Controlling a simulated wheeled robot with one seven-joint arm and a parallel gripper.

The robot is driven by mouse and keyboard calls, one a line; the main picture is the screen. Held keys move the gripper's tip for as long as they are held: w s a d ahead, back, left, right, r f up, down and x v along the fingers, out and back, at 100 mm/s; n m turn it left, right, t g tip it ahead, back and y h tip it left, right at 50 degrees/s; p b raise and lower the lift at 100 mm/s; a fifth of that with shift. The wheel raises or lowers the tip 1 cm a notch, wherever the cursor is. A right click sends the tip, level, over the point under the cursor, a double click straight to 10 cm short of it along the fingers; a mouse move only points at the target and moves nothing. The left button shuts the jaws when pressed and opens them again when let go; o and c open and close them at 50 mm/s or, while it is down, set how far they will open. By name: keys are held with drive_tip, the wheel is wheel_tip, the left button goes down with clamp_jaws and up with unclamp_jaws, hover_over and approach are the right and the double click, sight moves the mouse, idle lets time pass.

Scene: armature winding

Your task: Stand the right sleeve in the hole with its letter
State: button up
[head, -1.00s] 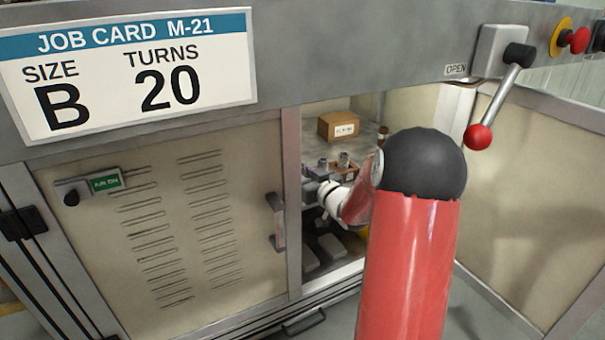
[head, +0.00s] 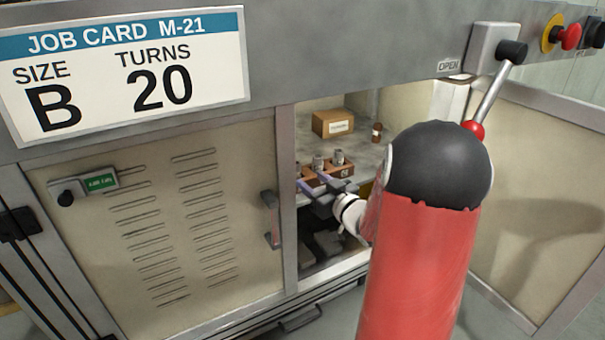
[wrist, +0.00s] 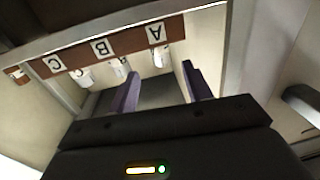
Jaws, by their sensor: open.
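The job card (head: 125,70) in the head view reads size B, turns 20. Inside the cabinet a brown rack (head: 313,170) holds upright grey sleeves (head: 319,161). In the wrist view the rack's strip (wrist: 126,48) appears upside down, with the letters C, B and A from left to right. A pale sleeve shows at each letter: C (wrist: 84,78), B (wrist: 119,67) and A (wrist: 160,57). My gripper (head: 314,184) is open and empty in front of the rack. In the wrist view the A sleeve appears between its purple fingers (wrist: 161,76), the B sleeve near the left finger.
A cardboard box (head: 333,123) and a small brown bottle (head: 377,132) stand behind the rack. The closed left door (head: 170,220) and its frame edge bound the opening on the left. A red-knobbed lever (head: 490,95) hangs at upper right. My arm hides part of the opening.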

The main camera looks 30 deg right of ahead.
drive_tip(key=shift+s+d, duration=0.15)
drive_tip(key=shift+s, duration=0.95)
drive_tip(key=shift+s+d, duration=0.1)
drive_tip(key=shift+s, duration=0.95)
